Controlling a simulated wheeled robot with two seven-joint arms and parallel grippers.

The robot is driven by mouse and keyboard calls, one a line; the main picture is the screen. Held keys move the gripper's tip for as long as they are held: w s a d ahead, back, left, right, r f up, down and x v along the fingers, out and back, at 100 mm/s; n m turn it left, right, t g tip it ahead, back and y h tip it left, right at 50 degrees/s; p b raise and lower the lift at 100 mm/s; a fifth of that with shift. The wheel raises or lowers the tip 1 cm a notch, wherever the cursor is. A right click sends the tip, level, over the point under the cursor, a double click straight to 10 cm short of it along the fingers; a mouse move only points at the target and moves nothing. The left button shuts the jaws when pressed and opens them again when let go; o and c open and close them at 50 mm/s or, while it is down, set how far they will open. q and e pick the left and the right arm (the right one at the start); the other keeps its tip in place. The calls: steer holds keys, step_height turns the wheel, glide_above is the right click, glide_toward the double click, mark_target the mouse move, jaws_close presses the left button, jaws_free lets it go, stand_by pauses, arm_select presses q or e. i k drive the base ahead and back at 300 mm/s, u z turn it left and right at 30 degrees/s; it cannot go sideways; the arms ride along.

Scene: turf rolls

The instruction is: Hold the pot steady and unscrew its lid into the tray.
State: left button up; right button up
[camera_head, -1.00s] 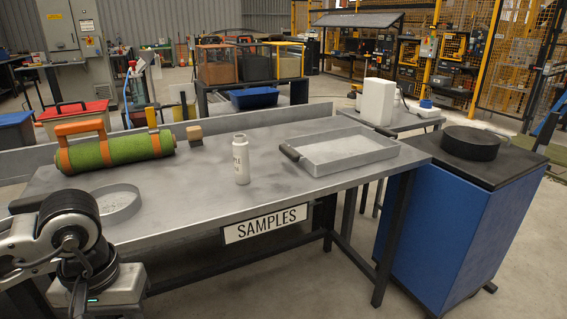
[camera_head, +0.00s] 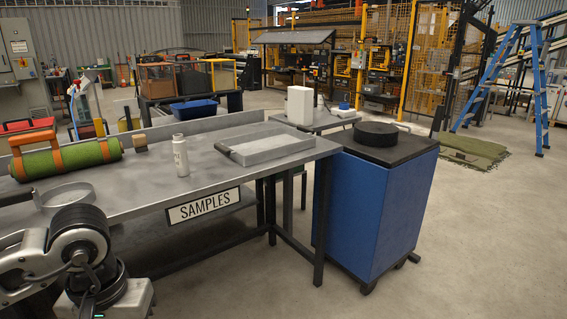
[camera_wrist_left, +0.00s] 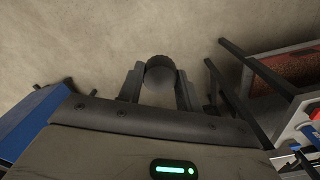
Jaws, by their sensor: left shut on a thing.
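My left gripper (camera_wrist_left: 160,85) is shut on a dark, round-topped thing (camera_wrist_left: 160,73), with one finger on each side of it, over bare floor in the left wrist view. I cannot tell whether it is the pot or only its lid. In the head view my left arm is at the lower left; its fingertips and the held thing are out of sight. A shallow grey tray (camera_head: 272,152) with a dark handle lies on the right part of the metal table. A white bottle (camera_head: 180,157) stands upright left of it. My right gripper is not in view.
On the metal table (camera_head: 140,190) are a strapped green turf roll (camera_head: 70,158), a small wooden block (camera_head: 140,143) and a grey ring-shaped holder (camera_head: 66,196). A blue cabinet (camera_head: 375,215) bearing a black disc (camera_head: 376,134) stands to the right. Open floor lies beyond it.

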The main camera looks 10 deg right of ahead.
mark_target(179, 144)
steer(key=z, duration=0.95)
steer(key=i, duration=2.05)
steer(key=u, duration=0.7)
